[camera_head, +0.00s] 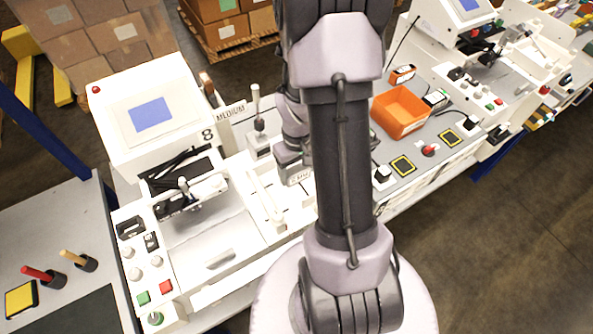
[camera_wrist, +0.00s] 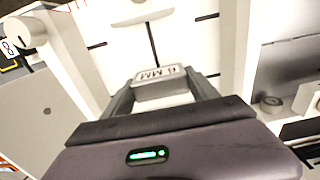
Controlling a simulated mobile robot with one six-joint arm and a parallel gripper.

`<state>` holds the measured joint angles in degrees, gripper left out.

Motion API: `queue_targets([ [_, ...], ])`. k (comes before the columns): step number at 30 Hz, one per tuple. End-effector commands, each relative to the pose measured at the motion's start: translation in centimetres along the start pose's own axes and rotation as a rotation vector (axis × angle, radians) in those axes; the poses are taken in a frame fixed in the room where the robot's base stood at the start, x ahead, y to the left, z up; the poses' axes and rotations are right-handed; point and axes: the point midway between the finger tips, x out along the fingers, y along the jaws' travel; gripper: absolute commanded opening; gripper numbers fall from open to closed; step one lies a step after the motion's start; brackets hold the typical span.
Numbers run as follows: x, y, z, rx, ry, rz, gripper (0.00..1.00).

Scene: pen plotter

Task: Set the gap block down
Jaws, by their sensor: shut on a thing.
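The gap block (camera_wrist: 165,76) is a small light block with a dark label that appears to read "6 MM". In the wrist view it sits between the two dark fingers of my gripper (camera_wrist: 163,90), which is shut on it. A white panel with black line marks lies beyond the block; I cannot tell whether the block touches it. In the head view my gripper (camera_head: 293,160) is over the right part of the white plotter (camera_head: 235,285), partly hidden by my arm. A pale labelled edge, probably the block, shows just below it (camera_head: 299,177).
A white console with a blue screen (camera_head: 151,113) and the number 8 stands at the left. A lever with a white handle (camera_head: 256,105) rises close to my gripper. An orange bin (camera_head: 400,110) and yellow-framed pads (camera_head: 403,165) are to the right. Red and tan pens (camera_head: 38,273) stand at lower left.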

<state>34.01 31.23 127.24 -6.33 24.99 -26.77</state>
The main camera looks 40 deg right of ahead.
Motion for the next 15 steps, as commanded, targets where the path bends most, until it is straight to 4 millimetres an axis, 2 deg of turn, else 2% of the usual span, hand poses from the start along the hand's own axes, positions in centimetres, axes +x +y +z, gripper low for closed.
queue_targets([
  [8,0.22,0.03,-0.07,0.0,0.002,0.001,0.18],
  [9,0.27,0.02,-0.06,0.0,0.002,0.001,0.7],
  [12,0.14,0.03,-0.06,0.0,0.002,0.001,0.9],
  [15,0.13,0.02,-0.06,0.0,0.002,0.001,0.9],
])
